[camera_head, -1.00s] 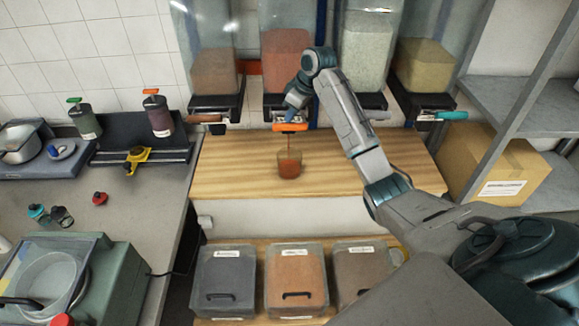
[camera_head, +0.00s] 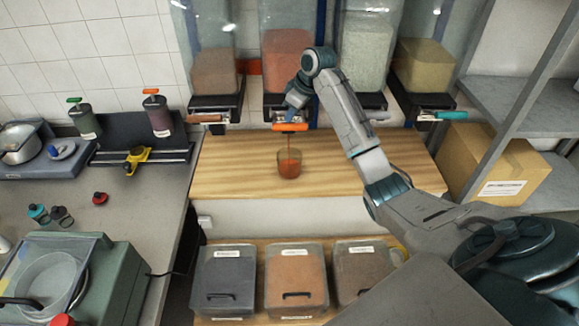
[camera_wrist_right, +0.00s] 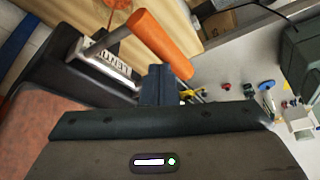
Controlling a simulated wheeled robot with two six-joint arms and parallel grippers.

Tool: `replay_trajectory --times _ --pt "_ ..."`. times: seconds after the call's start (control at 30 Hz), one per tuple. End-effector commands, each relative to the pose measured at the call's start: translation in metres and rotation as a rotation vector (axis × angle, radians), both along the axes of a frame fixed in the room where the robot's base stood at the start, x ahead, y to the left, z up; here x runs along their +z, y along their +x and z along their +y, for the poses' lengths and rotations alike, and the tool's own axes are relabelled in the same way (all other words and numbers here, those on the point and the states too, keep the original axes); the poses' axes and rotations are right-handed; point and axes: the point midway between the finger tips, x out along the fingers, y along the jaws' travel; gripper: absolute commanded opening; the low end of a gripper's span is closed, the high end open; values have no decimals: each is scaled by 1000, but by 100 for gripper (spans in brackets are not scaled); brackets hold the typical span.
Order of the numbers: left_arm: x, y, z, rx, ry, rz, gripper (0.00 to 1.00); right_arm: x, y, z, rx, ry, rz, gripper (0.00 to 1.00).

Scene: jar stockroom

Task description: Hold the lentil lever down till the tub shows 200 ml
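The lentil dispenser (camera_head: 287,58) holds orange-red lentils and has an orange lever (camera_head: 290,127) at its front. A thin reddish stream falls from below the lever into a clear tub (camera_head: 289,163) on the wooden counter. The tub holds orange-red lentils; its marks are too small to read. My right gripper (camera_head: 288,114) is at the lever, its fingertips against or just behind the orange handle. In the right wrist view the dark fingers (camera_wrist_right: 158,85) look closed together beside the orange handle (camera_wrist_right: 160,45), not around it. My left gripper is not in view.
Other dispensers stand either side, one with a brown lever (camera_head: 205,118), one with a teal lever (camera_head: 450,115). The wooden counter (camera_head: 235,170) is clear around the tub. Lidded bins (camera_head: 297,275) sit below. A cardboard box (camera_head: 495,170) and shelves stand right.

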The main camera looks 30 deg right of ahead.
Motion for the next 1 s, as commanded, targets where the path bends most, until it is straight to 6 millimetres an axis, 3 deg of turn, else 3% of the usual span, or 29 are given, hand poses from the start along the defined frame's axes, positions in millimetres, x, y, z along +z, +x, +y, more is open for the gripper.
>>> replay_trajectory --times 0.57,1.0 --pt "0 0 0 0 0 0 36 1 0 0 0 0 0 0" --pt "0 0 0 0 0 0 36 60 0 0 1 0 -2 0"
